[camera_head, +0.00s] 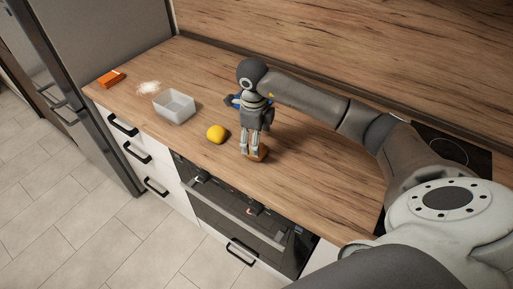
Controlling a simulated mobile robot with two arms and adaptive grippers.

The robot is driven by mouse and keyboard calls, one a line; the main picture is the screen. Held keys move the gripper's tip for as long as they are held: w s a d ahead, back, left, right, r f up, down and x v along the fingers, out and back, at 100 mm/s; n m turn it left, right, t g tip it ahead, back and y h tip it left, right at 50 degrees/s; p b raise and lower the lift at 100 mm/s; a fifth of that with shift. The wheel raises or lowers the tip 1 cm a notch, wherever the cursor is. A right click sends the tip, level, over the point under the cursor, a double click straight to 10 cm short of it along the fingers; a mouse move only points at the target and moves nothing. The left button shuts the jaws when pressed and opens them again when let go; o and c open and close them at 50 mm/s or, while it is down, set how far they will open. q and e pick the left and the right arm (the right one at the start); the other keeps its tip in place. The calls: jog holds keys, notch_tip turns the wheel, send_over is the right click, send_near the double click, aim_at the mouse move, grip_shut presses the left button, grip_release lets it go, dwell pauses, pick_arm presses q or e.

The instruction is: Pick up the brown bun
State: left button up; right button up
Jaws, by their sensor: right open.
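The brown bun (260,156) lies on the wooden counter (314,183) near its front edge. My right gripper (252,149) points down right above the bun, its fingers open and hiding much of it. I cannot tell whether the fingertips touch the bun. My left gripper does not show in the head view.
A yellow round fruit (216,133) lies just left of the bun. A dark hob (452,150) is at right.

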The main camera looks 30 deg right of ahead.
aim_at(263, 148)
notch_tip(263, 148, down, 4)
jog(key=shift+f+p, duration=0.15)
jog(key=shift+p, duration=0.95)
jog(key=shift+f, duration=0.3)
jog(key=shift+d+f, duration=0.1)
jog(key=shift+f, duration=0.05)
jog(key=shift+c, duration=2.6)
jog(key=c, duration=0.5)
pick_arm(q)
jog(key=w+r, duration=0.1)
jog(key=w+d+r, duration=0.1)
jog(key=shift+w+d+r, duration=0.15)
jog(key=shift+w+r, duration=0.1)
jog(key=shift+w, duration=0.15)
pick_arm(e)
jog(key=shift+c, duration=0.3)
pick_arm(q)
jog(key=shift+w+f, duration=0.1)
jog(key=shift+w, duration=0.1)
